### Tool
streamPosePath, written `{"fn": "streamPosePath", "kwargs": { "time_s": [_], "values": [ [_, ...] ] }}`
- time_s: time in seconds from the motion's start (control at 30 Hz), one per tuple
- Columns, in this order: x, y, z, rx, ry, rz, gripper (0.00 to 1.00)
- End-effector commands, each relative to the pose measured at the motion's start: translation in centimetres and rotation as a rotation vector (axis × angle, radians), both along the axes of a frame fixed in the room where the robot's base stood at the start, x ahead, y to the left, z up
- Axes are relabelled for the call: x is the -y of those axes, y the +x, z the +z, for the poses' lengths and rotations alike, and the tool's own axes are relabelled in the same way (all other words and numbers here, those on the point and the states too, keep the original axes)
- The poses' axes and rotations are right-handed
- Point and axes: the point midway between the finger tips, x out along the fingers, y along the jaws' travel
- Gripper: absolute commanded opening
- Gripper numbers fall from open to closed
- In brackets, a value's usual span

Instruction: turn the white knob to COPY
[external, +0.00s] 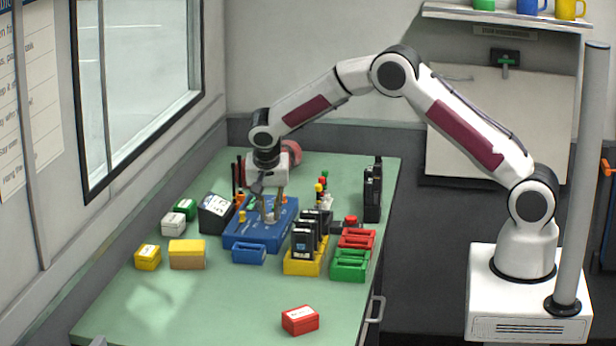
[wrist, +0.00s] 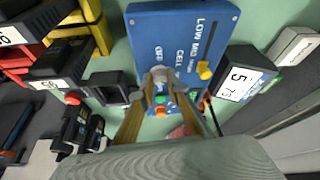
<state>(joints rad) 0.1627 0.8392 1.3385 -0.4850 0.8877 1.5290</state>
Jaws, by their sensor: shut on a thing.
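The blue panel (external: 254,236) stands on the green table, and it fills the upper middle of the wrist view (wrist: 165,28). The white knob (wrist: 160,74) is on its face; in the external view a pale piece of it (external: 268,217) shows under the fingers. My gripper (external: 268,205) points down from above, its two fingers closed around the knob; it also shows in the wrist view (wrist: 162,84). Lettering near the knob includes LOW, MID, CELL and OFF. I cannot read COPY, nor tell where the knob points. A yellow control (wrist: 204,70) sits right of the knob.
A black display box (external: 215,213) is close left of the panel. A yellow rack (external: 304,266) with black handheld units and red and green trays (external: 350,265) stand to the right. Yellow boxes (external: 187,254) lie left. The table front is mostly clear around a red box (external: 300,320).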

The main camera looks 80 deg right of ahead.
Motion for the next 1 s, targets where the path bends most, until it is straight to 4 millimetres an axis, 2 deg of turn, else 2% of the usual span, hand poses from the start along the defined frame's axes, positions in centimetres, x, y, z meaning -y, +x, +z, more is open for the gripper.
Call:
{"fn": "streamPosePath", "kwargs": {
  "time_s": [0.43, 0.47, 0.5, 0.53, 1.0],
  "values": [
    [-0.16, -0.10, -0.21, -0.004, 0.003, -0.015, 0.00],
    [-0.16, -0.10, -0.21, -0.004, 0.003, -0.015, 0.20],
    [-0.15, -0.10, -0.21, -0.005, 0.002, -0.014, 0.31],
    [-0.14, -0.10, -0.20, -0.005, 0.002, -0.014, 0.32],
    [-0.18, 0.01, 0.29, 0.000, 0.001, -0.013, 0.32]
  ]
}}
